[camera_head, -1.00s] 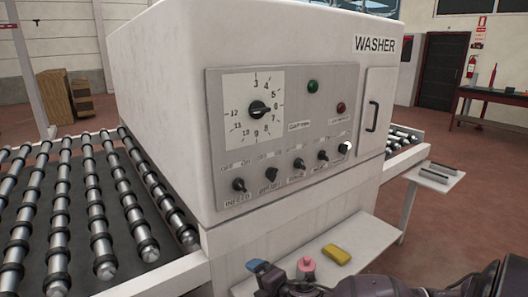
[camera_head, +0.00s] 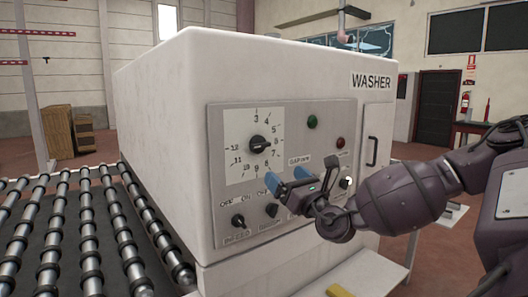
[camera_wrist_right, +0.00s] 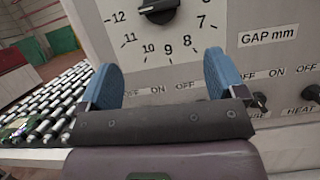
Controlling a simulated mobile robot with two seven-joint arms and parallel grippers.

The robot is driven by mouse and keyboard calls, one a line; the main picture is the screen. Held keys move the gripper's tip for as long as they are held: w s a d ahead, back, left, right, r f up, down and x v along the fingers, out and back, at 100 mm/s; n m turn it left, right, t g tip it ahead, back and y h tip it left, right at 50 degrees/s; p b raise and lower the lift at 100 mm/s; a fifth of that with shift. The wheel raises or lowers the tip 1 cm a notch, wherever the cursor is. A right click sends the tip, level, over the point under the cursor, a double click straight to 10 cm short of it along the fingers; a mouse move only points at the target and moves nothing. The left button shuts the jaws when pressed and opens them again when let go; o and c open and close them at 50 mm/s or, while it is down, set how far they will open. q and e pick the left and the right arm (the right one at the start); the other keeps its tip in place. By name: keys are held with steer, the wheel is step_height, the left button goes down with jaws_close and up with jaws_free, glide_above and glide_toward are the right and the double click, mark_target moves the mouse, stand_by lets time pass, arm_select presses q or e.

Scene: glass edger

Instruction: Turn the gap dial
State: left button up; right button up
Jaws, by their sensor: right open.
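The gap dial (camera_head: 260,144) is a black knob on a white square plate with a ring of numbers, on the washer's front panel. In the right wrist view the dial (camera_wrist_right: 158,10) is at the top edge, partly cut off, above the lower numbers. A "GAP mm" label (camera_wrist_right: 268,36) is to its right. My right gripper (camera_head: 285,180) is open, with blue fingertips, below and right of the dial. In the right wrist view the open fingers (camera_wrist_right: 164,72) are apart with nothing between them, below the dial. My left gripper is out of view.
A green button (camera_head: 312,122) and a red button (camera_head: 340,142) are on the right. A roller conveyor (camera_head: 70,235) lies at left. A yellow item (camera_head: 339,291) is below.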

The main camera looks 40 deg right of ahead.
mark_target(263, 147)
steer(key=shift+n, duration=0.3)
steer(key=x, duration=0.3)
steer(key=r+p+x, duration=0.1)
steer(key=x, duration=0.3)
steer(key=p+x, duration=0.1)
steer(key=x, duration=0.3)
steer(key=shift+s+r, duration=0.25)
steer(key=c, duration=0.9)
